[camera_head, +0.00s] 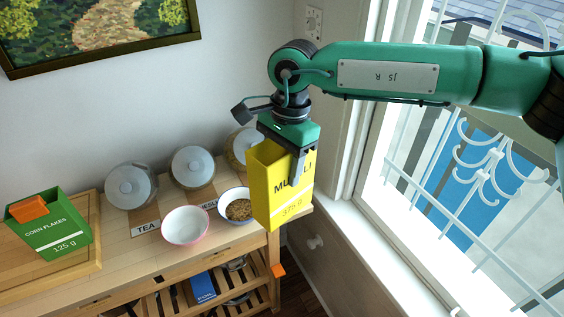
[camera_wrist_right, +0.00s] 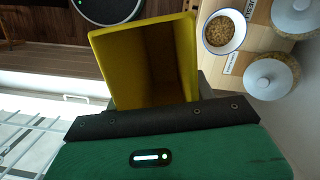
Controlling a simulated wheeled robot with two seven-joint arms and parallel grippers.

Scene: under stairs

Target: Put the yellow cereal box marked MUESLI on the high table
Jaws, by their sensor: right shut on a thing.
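The yellow cereal box (camera_head: 268,190), partly readable as MUESLI with 375 g below, hangs upright in my right gripper (camera_head: 297,168). The gripper comes from above and is shut on the box's upper wall; one finger shows on the marked face. The right wrist view looks down into the box's open top (camera_wrist_right: 145,65). A wooden table (camera_head: 140,265) with slatted shelves below stands at the left. The box overlaps its right end in the head view; I cannot tell whether it touches the top. My left gripper is out of view.
On the table are a green CORN FLAKES box (camera_head: 50,228), a pink-rimmed bowl (camera_head: 185,226), a bowl of cereal (camera_head: 238,207) and lidded jars (camera_head: 131,187) along the wall. A window with white bars (camera_head: 470,170) is at the right. Bare wood lies along the table's front.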

